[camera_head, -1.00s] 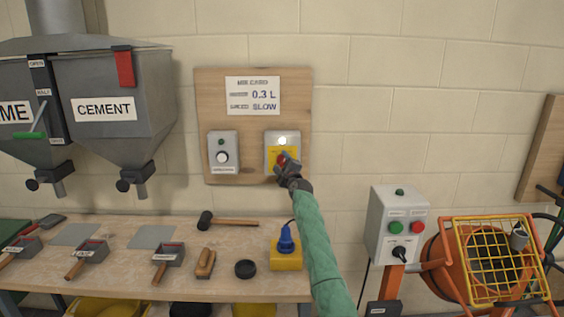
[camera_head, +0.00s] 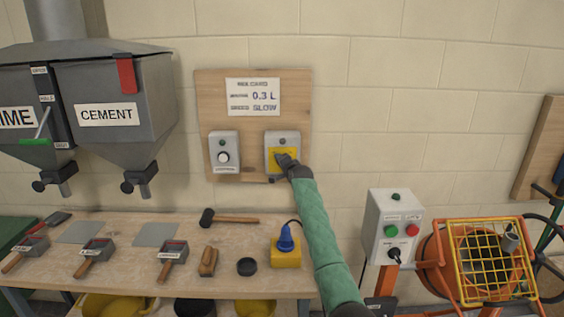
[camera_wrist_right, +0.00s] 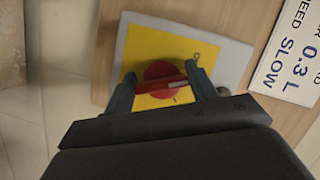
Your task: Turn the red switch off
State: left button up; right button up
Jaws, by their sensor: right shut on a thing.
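The red switch (camera_wrist_right: 158,82) is a round knob with a bar handle and a pale mark on the bar, on a yellow plate (camera_wrist_right: 140,50) of a grey box (camera_head: 271,140) on the wooden wall board. My right gripper (camera_head: 283,160) is at this plate, and its two fingers are shut on the red switch's handle in the wrist view. In the head view the gripper hides the switch. The lamp (camera_head: 282,141) above the yellow plate is dark. My left gripper is in neither view.
A second grey box with a white knob (camera_head: 223,158) sits to the left on the same board, under a card (camera_head: 253,97) reading 0.3 L and SLOW. Below is a bench (camera_head: 130,255) with tools and a blue plug (camera_head: 286,240). A control box (camera_head: 393,226) and mixer stand right.

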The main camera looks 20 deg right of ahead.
jog(key=shift+f+n+g, duration=0.1)
jog(key=shift+n+g, duration=0.2)
jog(key=shift+n, duration=0.3)
jog(key=shift+n+h+p, duration=0.45)
jog(key=shift+n+h, duration=0.05)
jog(key=shift+n, duration=0.2)
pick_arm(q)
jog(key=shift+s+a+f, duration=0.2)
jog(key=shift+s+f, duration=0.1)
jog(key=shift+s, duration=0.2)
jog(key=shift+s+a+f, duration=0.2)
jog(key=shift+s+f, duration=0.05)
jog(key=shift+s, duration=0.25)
pick_arm(e)
jog(key=shift+f+g, duration=0.1)
jog(key=shift+g, duration=0.2)
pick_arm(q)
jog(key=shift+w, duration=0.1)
pick_arm(e)
jog(key=o, duration=1)
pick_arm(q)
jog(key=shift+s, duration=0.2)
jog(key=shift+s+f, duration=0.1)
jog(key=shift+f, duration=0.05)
pick_arm(e)
jog(key=shift+s, duration=0.1)
